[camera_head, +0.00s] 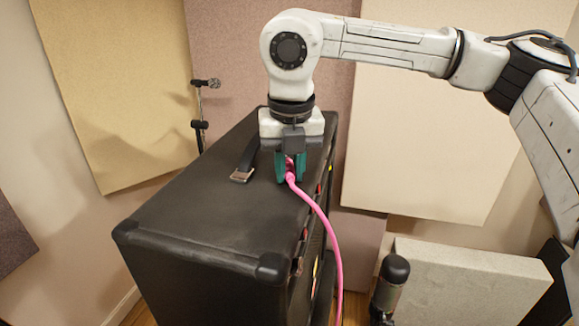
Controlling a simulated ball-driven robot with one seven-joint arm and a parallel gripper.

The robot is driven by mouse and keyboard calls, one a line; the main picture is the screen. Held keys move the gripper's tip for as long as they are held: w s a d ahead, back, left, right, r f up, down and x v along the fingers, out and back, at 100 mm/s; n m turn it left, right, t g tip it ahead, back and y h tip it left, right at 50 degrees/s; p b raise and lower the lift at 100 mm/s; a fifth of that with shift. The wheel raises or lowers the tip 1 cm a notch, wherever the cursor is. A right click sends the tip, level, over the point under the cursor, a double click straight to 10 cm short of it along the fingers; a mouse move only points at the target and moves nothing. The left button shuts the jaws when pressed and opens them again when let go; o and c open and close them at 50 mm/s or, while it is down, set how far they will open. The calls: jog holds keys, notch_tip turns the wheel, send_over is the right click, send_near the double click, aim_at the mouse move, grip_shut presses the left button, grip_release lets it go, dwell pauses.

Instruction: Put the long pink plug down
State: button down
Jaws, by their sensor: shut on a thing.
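The pink plug (290,168) is between the teal fingers of my gripper (289,170), which is shut on it. Most of the plug is hidden by the fingers. Its pink cable (329,235) runs from the fingers over the right edge of the black amp (205,205) and hangs down out of the picture. My gripper points down at the amp's top near its right edge. I cannot tell whether the plug touches the top.
A strap handle with a metal buckle (242,175) lies on the amp just left of my gripper. A microphone on a stand (203,84) is behind. A black-capped microphone (394,270) and a pale block (470,285) stand at right. The amp's front top is clear.

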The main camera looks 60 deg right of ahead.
jog(key=shift+f, duration=0.35)
jog(key=shift+s+f+b, duration=0.2)
jog(key=shift+f+b, duration=0.15)
jog(key=shift+b, duration=0.3)
jog(key=c, duration=1)
grip_release()
jog(key=shift+a+f, duration=0.1)
jog(key=shift+r+p, duration=0.6)
jog(key=shift+p, duration=0.2)
jog(key=shift+w+r, duration=0.1)
jog(key=shift+r, duration=0.25)
jog(key=r, duration=0.4)
jog(key=r+b, duration=0.1)
jog(key=r, duration=0.2)
jog(key=s+a+r, duration=0.1)
jog(key=r, duration=0.3)
jog(key=shift+a+r+b, duration=0.1)
jog(key=shift+r+b, duration=0.25)
jog(key=shift+b, duration=0.05)
